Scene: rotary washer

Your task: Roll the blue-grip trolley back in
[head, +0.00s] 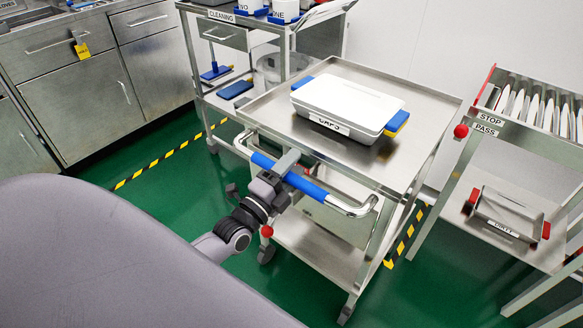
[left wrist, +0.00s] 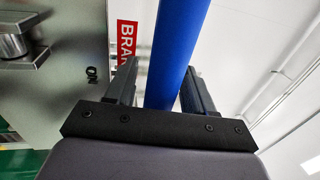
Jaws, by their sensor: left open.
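The steel trolley (head: 352,76) stands in the middle of the head view, with a bent steel push handle (head: 352,209) at its near side. The handle's blue grip (head: 308,188) also shows in the left wrist view (left wrist: 170,55). My left gripper (head: 285,163) is at the blue grip, open, with one finger on each side of the bar. In the left wrist view (left wrist: 160,88) gaps show beside the bar, wider on the left. My right gripper is not in view.
A white lidded box (head: 348,103) with blue ends sits on the trolley top. Yellow-black tape (head: 165,163) marks the green floor on both sides.

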